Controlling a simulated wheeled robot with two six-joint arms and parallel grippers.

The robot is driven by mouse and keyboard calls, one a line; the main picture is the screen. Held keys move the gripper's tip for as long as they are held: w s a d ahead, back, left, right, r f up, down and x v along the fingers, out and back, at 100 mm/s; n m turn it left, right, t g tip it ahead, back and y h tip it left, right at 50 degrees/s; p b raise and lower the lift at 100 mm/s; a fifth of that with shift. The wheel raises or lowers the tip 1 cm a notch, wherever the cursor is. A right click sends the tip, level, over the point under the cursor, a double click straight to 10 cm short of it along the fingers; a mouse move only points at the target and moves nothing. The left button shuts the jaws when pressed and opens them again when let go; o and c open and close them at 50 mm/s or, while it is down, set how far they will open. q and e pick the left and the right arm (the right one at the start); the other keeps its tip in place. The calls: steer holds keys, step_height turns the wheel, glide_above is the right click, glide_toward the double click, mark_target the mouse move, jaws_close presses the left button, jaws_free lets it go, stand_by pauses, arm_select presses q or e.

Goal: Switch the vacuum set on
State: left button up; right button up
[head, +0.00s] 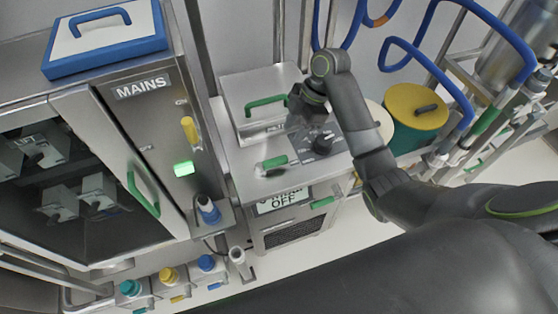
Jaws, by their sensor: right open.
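The vacuum set appears to be the steel cabinet (240,187) in the middle, with a sign (284,200) on its front. The sign's lower line reads OFF; its upper line is partly hidden. On its top are a dark panel with a black knob (322,144), a green-handled lever (272,163) and a raised box with a green handle (265,105). My right gripper (299,124) is open, pointing down above the cabinet top, just left of and behind the knob. I cannot tell whether it touches anything. My left gripper is not in view.
A MAINS cabinet (146,112) with a lit green lamp (184,169) and yellow switch (190,130) stands at left. A blue-rimmed lid (105,38) lies on top. A yellow-lidded green drum (416,117), pipes and blue hoses crowd the right. Several capped bottles (169,276) stand below.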

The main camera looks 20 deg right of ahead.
mark_target(277, 159)
steer(key=b+x, duration=0.5)
steer(key=x, duration=0.3)
steer(key=shift+x, duration=0.8)
steer(key=shift+a+f, duration=0.3)
steer(key=shift+f, duration=0.25)
jaws_close()
